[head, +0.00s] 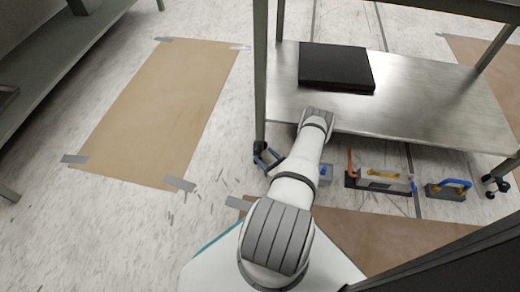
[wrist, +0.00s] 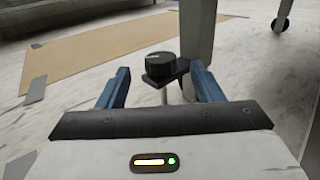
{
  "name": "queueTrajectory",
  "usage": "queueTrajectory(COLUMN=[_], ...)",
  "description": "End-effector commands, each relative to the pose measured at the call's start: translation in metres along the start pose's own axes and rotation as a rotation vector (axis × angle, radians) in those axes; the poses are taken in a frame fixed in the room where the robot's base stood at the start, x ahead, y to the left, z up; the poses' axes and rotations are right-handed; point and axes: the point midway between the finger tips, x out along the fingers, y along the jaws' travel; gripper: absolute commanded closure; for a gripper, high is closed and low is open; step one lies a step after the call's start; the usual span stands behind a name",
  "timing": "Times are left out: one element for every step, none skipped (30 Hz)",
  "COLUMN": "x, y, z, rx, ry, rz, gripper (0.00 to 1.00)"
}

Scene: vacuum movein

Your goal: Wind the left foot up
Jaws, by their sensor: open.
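The left foot is at the lower end of the bench's near left leg. In the wrist view a round black knob (wrist: 160,65) with a small light mark on top sits on a dark bracket beside the grey leg (wrist: 199,35), with a thin pale rod below it. My gripper (wrist: 162,85) is open, with one blue finger on each side of the knob's lower part, apart from the knob. In the head view my gripper (head: 268,158) is at the foot of the near left leg (head: 260,80), and the foot is mostly hidden there.
The bench's metal lower shelf (head: 420,105) carries a black slab (head: 336,67). Tools with orange, yellow and blue parts (head: 380,180) lie on the floor under its front edge, near a blue-handled tool (head: 448,188). A taped brown sheet (head: 160,110) covers floor at left. Another bench (head: 60,60) stands far left.

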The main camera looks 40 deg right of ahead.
Motion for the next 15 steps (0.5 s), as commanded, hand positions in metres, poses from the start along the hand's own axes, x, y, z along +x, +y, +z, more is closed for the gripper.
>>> queueTrajectory(x=[-0.007, -0.01, -0.013, -0.015, -0.017, -0.018, -0.019, -0.019, -0.019, -0.019, -0.019, -0.019, -0.019, -0.019, -0.019], y=[-0.001, -0.001, -0.001, -0.001, 0.0, 0.0, 0.0, 0.0, 0.0, 0.0, 0.0, 0.0, 0.0, 0.0, 0.0], z=[0.002, 0.002, 0.001, 0.001, 0.001, 0.0, 0.0, 0.0, 0.0, 0.0, 0.0, 0.0, 0.0, 0.0, 0.0], rx=[0.0, 0.0, 0.0, 0.001, 0.001, 0.0, 0.0, 0.0, 0.0, 0.0, 0.0, 0.0, 0.0, 0.0, -0.001], ry=[0.0, 0.0, 0.0, 0.0, 0.0, 0.0, 0.0, -0.001, -0.001, -0.001, -0.001, -0.001, -0.001, -0.001, -0.001], rz=[-0.003, -0.003, -0.002, -0.002, -0.001, -0.001, 0.0, 0.0, 0.0, 0.001, 0.001, 0.001, 0.001, 0.001, 0.002], gripper=[0.4, 0.4, 0.4, 0.4, 0.4, 0.4, 0.4, 0.4, 0.4, 0.4, 0.4, 0.4, 0.4, 0.4, 0.4])
